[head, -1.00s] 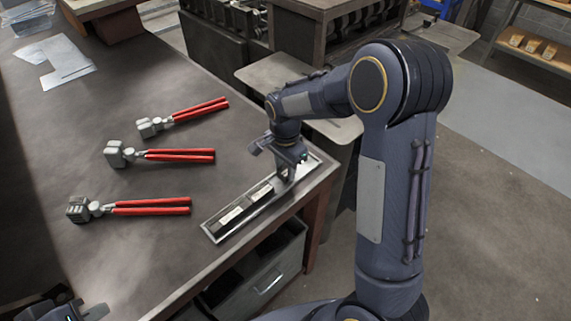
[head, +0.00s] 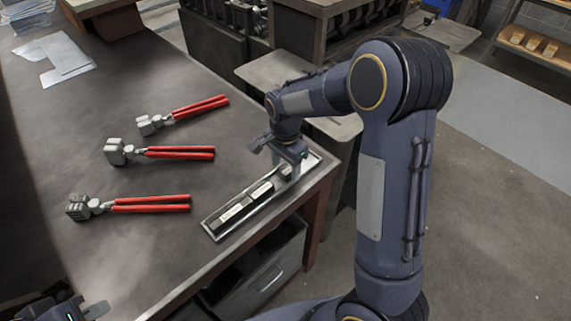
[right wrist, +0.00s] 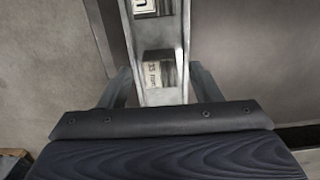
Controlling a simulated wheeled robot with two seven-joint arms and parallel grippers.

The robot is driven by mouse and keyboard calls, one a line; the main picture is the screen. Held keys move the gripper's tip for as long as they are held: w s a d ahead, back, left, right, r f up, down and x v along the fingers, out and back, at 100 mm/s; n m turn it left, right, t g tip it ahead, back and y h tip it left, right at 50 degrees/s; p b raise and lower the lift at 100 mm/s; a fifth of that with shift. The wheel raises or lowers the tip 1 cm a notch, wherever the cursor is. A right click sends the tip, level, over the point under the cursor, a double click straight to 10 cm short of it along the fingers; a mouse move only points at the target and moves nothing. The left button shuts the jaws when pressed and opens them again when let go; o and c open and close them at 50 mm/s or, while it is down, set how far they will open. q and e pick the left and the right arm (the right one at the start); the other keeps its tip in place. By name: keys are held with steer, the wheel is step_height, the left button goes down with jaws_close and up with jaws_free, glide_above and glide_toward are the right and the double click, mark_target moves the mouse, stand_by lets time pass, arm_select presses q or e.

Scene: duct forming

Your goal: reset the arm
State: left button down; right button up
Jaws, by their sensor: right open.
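My right gripper (right wrist: 155,90) is open, its fingers apart on either side of a narrow metal tray (right wrist: 144,45) in the right wrist view. In the head view the right gripper (head: 289,165) is at the tray's far right end, close above it. A block with a printed label (right wrist: 159,70) lies in the tray between the fingers, not visibly gripped. Labelled blocks (head: 234,212) also lie in the near part of the tray (head: 212,234). My left gripper (head: 85,309) shows only partly at the bottom left edge; its jaws cannot be made out.
Three red-handled tools (head: 150,205) lie in a column on the dark table (head: 110,255), left of the tray. Flat metal sheets (head: 66,58) lie at the far left. The table between tools and tray is clear.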

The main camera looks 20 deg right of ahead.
step_height(320, 180, up, 8)
steer(key=shift+f, duration=0.1)
steer(key=s+r+n+t+y, duration=0.1)
steer(key=s+n, duration=0.3)
steer(key=s, duration=0.4)
steer(key=s+a+r+n+t+y, duration=0.1)
steer(key=s+n, duration=0.3)
steer(key=s, duration=0.4)
steer(key=s+a+r+n+t+y, duration=0.1)
steer(key=s+r+n+t, duration=0.1)
steer(key=s, duration=0.6)
steer(key=n+t, duration=0.1)
steer(key=n, duration=0.1)
steer(key=shift+s+a+r+n+t+y, duration=0.2)
steer(key=shift+a+n+t+y, duration=0.1)
steer(key=shift+y, duration=0.1)
